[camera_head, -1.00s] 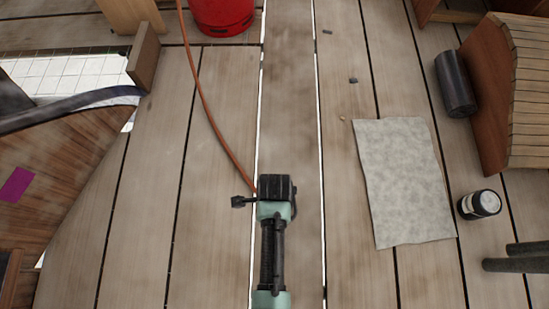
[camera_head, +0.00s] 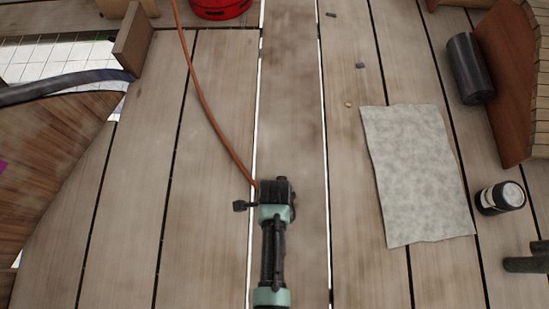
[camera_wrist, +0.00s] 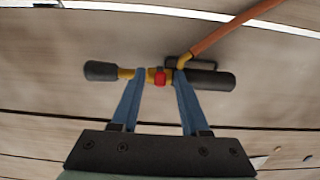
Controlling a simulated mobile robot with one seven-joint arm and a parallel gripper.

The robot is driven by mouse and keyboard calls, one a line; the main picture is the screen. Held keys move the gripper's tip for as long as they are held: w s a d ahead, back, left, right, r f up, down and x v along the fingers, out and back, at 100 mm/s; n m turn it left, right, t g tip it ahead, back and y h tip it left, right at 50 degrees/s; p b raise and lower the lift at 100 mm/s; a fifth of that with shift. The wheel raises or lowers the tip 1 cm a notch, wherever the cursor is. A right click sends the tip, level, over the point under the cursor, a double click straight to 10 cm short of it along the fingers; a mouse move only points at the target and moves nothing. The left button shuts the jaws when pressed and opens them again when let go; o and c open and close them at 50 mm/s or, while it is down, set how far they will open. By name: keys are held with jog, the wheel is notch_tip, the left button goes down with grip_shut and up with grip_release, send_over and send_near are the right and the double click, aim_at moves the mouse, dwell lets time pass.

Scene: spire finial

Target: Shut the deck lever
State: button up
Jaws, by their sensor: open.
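In the wrist view a brass fitting (camera_wrist: 126,73) with black ends and a red band lies across the boards; an orange hose (camera_wrist: 225,32) joins it. It may be the deck lever; I cannot tell which part turns. My gripper (camera_wrist: 159,70) is open, its two blue fingers pointing at the fitting, one on each side of the red band. Whether they touch it I cannot tell.
A grey sheet (camera_head: 417,175) lies to the right, with a black-and-white jar (camera_head: 500,198) and a dark roll (camera_head: 470,68) beyond it. A red bucket (camera_head: 220,6) stands at the top. A dark hose (camera_head: 65,85) crosses the left. Boards around my arm are mostly clear.

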jog(key=shift+f, duration=0.35)
grip_shut()
